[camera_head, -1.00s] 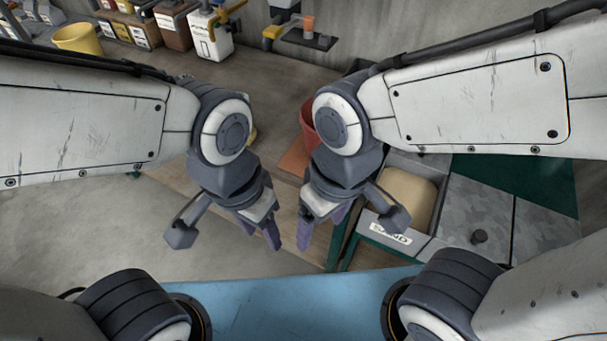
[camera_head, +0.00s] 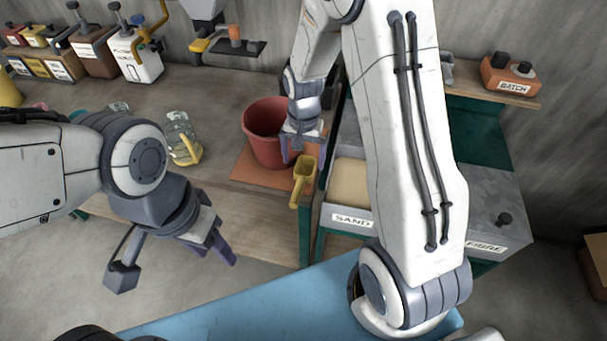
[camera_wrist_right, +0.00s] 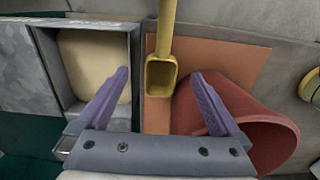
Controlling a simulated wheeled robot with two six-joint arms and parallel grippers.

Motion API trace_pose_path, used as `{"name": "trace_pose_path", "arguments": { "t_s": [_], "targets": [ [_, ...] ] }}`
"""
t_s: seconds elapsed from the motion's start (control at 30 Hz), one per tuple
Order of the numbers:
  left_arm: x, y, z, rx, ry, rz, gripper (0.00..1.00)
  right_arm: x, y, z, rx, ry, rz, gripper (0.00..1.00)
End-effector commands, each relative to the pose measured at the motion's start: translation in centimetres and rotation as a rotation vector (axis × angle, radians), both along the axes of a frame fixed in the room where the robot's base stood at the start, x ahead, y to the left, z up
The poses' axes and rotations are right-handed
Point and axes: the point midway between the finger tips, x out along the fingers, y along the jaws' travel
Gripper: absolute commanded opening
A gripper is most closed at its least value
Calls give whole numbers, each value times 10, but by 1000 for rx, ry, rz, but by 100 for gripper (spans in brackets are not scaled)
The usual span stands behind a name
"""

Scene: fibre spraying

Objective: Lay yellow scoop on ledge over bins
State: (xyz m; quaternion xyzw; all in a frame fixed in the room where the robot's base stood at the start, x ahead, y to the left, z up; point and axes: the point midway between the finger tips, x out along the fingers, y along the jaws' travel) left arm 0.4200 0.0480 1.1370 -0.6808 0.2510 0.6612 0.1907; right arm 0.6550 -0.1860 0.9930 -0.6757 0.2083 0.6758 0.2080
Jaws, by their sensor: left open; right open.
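The yellow scoop (camera_head: 303,182) is at the table's front edge, beside the red bucket (camera_head: 264,133) and over the orange mat (camera_head: 248,172). In the right wrist view the scoop (camera_wrist_right: 160,76) shows its open cup, with its handle pointing up the picture. My right gripper (camera_head: 302,153) is open just behind the scoop; in the wrist view the cup lies between its purple fingertips, with no visible contact. My left gripper (camera_head: 222,250) is open and empty, front left. A wooden ledge (camera_head: 478,92) runs at the back right, above the sand bin (camera_head: 347,218) and fibre bin (camera_head: 505,190).
A red-brown BATCH box (camera_head: 512,78) stands on the ledge. A clear jug with a yellow handle (camera_head: 182,140) stands on the table left of the bucket. Containers (camera_head: 135,55) line the back left. My right arm covers part of the bins and ledge.

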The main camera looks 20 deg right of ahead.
Motion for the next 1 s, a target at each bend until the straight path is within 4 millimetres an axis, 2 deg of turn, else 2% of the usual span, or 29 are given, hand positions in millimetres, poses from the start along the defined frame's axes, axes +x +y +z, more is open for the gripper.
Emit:
{"name": "trace_pose_path", "arguments": {
  "t_s": [0.1,0.37,0.63,0.77,0.97,1.0],
  "targets": [
    [0,0,5,0,0,0,50,-1,1,-15,0,4,2,100],
    [0,0,12,0,0,1,50,2,1,-33,0,4,4,100],
    [0,0,24,0,0,1,50,5,0,-67,0,2,5,100],
    [0,0,25,0,0,1,50,6,0,-74,1,1,5,100],
    [0,0,24,0,0,1,50,6,0,-74,0,-1,5,100],
    [0,0,24,0,0,1,50,6,0,-74,1,-1,5,88]
  ]
}}
